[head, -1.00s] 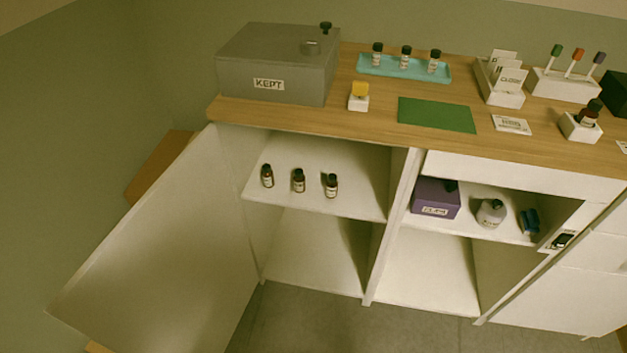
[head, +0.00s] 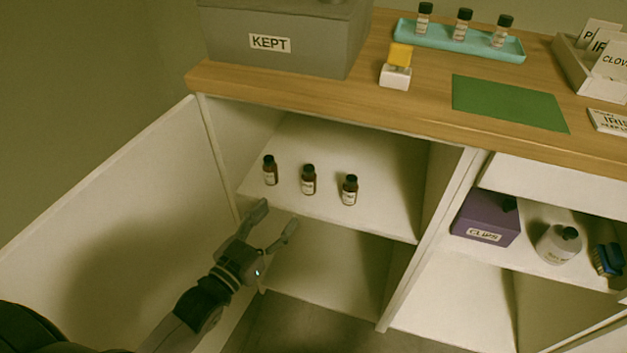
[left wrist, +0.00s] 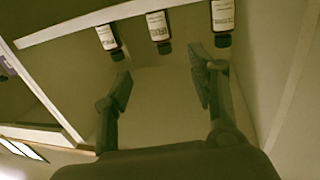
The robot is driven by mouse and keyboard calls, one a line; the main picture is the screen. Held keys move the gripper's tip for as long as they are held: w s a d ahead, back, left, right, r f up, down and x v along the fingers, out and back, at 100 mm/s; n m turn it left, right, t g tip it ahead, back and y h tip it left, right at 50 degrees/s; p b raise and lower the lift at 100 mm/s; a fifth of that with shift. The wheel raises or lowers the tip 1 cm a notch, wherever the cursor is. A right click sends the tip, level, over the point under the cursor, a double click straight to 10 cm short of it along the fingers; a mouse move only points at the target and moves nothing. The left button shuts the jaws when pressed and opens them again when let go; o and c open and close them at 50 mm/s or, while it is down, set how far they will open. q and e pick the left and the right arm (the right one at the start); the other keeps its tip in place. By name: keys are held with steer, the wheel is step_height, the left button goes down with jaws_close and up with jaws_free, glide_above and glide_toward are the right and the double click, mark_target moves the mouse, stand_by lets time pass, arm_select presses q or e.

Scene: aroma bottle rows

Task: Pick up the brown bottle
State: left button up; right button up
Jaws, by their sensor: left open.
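Three small brown bottles with black caps and white labels stand in a row on the open left cabinet's upper shelf: the left one (head: 270,171), the middle one (head: 308,180) and the right one (head: 350,190). In the left wrist view they hang upside down along the top: one at left (left wrist: 108,40), one in the middle (left wrist: 159,30), one at right (left wrist: 223,20). My left gripper (head: 277,216) is open and empty, in front of the shelf's front edge and below the left and middle bottles. Its spread fingers also show in the left wrist view (left wrist: 160,82), apart from the bottles. My right gripper is not in view.
The cabinet's open door (head: 110,220) stands left of my arm. A divider (head: 432,240) separates a compartment with a purple box (head: 486,217) and a grey-white bottle (head: 558,245). The wooden counter (head: 420,115) overhangs the shelf, with a KEPT box (head: 300,42) and a teal tray (head: 460,44).

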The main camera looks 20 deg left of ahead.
mark_target(305, 180)
arm_select(q)
steer(key=b+x, duration=0.1)
steer(key=x, duration=0.8)
steer(key=shift+w+f, duration=0.1)
steer(key=shift+b+x, duration=0.7)
steer(key=shift+x, duration=2.2)
steer(key=shift+a, duration=0.2)
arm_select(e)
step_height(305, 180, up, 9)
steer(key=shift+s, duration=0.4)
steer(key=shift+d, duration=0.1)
arm_select(q)
jaws_close()
